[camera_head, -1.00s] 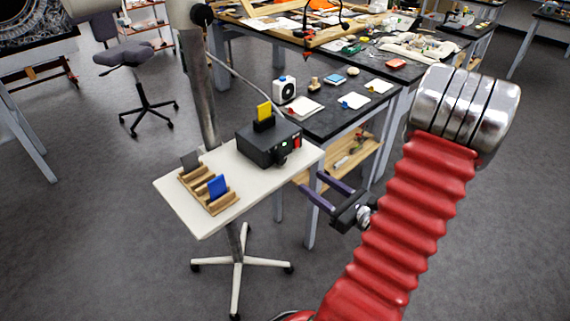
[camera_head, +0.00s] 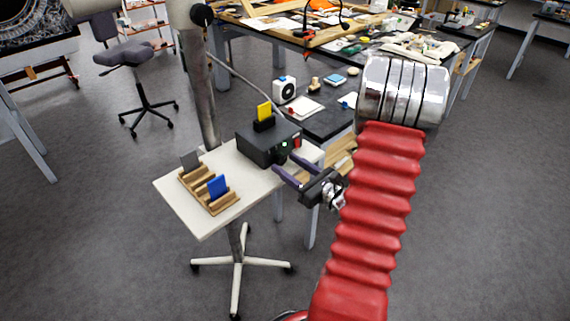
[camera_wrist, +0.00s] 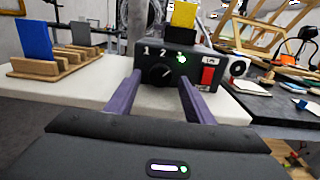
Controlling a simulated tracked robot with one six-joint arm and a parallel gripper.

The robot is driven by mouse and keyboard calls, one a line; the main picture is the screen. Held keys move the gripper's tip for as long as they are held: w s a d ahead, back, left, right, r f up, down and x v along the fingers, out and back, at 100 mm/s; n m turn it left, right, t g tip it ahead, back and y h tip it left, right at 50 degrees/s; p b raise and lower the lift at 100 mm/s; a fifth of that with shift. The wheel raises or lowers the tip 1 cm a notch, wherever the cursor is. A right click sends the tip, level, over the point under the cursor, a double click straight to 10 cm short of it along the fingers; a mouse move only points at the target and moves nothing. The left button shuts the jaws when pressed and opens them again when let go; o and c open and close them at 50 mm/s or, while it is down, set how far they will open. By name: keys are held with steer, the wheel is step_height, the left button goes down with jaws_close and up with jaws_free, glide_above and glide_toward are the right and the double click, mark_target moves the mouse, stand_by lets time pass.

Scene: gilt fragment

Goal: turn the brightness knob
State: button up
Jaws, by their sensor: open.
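The black control box (camera_head: 268,144) stands on the white stand top (camera_head: 205,225), with a yellow card (camera_head: 265,110) upright in its top. In the wrist view, the round black brightness knob (camera_wrist: 160,75) is on the box's front, below the markings 1 and 2 and a lit green spot (camera_wrist: 181,58). A red switch (camera_wrist: 208,74) is to its right. My gripper (camera_head: 282,166) is open; its two purple fingers point at the box front. In the wrist view my gripper (camera_wrist: 158,90) has a finger on each side of the knob; contact cannot be told.
A wooden rack (camera_head: 208,190) with a blue card (camera_head: 217,187) and a grey card (camera_head: 190,159) stands on the left of the stand top. A black workbench (camera_head: 330,121) with several items lies behind on the right.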

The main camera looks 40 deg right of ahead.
steer(key=shift+w, duration=0.8)
steer(key=c, duration=1)
